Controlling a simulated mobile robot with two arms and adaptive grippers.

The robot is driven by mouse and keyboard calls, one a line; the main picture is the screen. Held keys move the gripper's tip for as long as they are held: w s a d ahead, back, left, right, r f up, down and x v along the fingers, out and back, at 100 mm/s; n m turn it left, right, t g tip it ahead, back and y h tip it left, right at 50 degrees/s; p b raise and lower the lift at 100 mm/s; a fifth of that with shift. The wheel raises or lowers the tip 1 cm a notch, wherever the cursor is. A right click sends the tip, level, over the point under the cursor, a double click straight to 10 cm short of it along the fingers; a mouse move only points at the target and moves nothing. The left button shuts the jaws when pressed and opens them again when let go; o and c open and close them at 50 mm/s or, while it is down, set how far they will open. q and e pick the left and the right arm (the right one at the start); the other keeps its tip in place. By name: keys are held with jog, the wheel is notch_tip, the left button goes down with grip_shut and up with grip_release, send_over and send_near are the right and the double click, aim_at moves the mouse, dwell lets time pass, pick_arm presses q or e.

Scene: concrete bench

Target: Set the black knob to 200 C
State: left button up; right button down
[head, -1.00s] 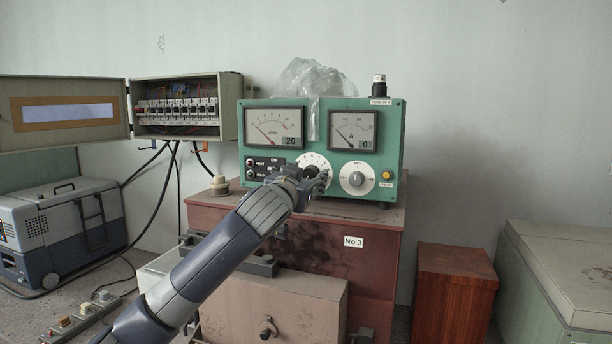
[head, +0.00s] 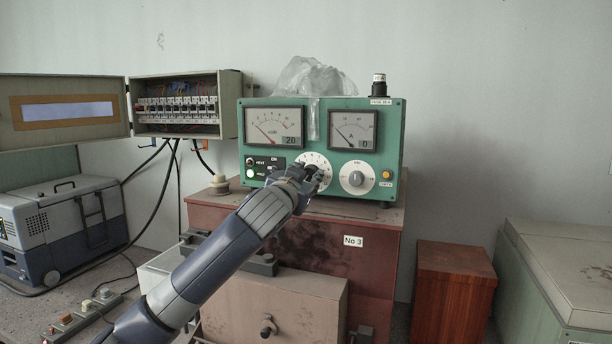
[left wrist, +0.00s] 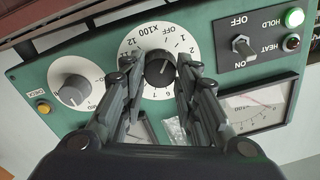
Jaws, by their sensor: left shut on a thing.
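The black knob (left wrist: 160,68) sits at the centre of a white dial (left wrist: 150,45) marked OFF, X100 and numbers up to 12. My left gripper (left wrist: 157,76) is shut on the black knob, one finger on each side, in the left wrist view. A pale pointer mark shows on the knob, but its exact setting is hard to read. The right gripper is not in view.
The green panel (head: 395,150) also carries a silver-faced knob (head: 355,179), a left meter (head: 274,127) showing 20 and a right meter (head: 353,130) showing 0.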

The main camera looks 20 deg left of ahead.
pick_arm(q)
jog(key=m+p, duration=0.2)
jog(key=m, duration=0.2)
jog(key=shift+f+m+p, duration=0.1)
jog(key=shift+m+p, duration=1.25)
jog(key=shift+m, duration=0.75)
jog(key=o, duration=1.1)
jog(key=s, duration=1.2)
jog(key=shift+f, duration=0.25)
